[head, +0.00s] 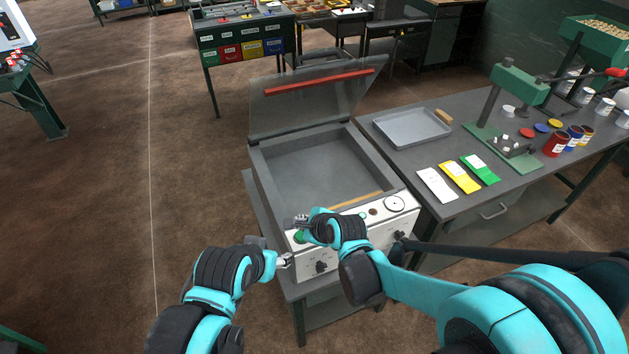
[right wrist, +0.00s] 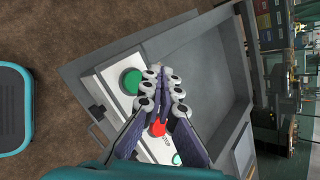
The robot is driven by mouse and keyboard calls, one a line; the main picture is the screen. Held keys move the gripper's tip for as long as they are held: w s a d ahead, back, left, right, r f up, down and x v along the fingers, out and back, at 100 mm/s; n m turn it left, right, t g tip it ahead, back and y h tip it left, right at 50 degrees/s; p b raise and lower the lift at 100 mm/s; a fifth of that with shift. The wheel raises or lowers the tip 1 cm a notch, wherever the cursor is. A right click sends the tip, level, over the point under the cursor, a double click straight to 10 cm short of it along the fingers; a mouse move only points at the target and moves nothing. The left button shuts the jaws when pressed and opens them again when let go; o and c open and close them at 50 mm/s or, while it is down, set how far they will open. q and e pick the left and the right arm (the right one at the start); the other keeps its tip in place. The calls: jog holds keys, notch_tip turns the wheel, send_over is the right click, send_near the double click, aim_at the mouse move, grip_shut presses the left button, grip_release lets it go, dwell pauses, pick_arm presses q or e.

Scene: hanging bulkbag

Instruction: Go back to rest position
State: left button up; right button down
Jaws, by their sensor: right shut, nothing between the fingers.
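My right gripper (head: 301,221) is shut and empty above the left part of the white control panel (head: 395,207) of a grey machine. In the right wrist view its closed fingers (right wrist: 163,82) point at the panel, beside the green button (right wrist: 131,82) and in front of the red button (right wrist: 157,129). The green button also shows partly in the head view (head: 299,237), just below the fingertips. Contact cannot be told. My left gripper (head: 286,261) is low at the panel's left front corner; its fingers are too small to judge.
The machine's lid (head: 310,95) with a red bar stands open over an empty chamber (head: 313,165). To the right, a workbench (head: 400,170) holds a grey tray (head: 412,127), several coloured packets, a green press (head: 518,85) and cans. Open floor (head: 90,180) lies to the left.

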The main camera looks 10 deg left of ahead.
jog(key=s+d+n+h+b, duration=0.2)
jog(key=s+d+n, duration=0.3)
jog(key=d, duration=0.5)
jog(key=s+d+r+n+h+b, duration=0.1)
jog(key=s+d+n, duration=0.4)
jog(key=d, duration=0.6)
jog(key=s+d+n+h+b, duration=0.3)
jog(key=s+d+n, duration=0.2)
jog(key=d, duration=0.6)
jog(key=n, duration=0.2)
jog(key=shift+s+d+r+n+t+h, duration=0.25)
jog(key=shift+r+n+t+h, duration=0.05)
jog(key=shift+r+n, duration=0.1)
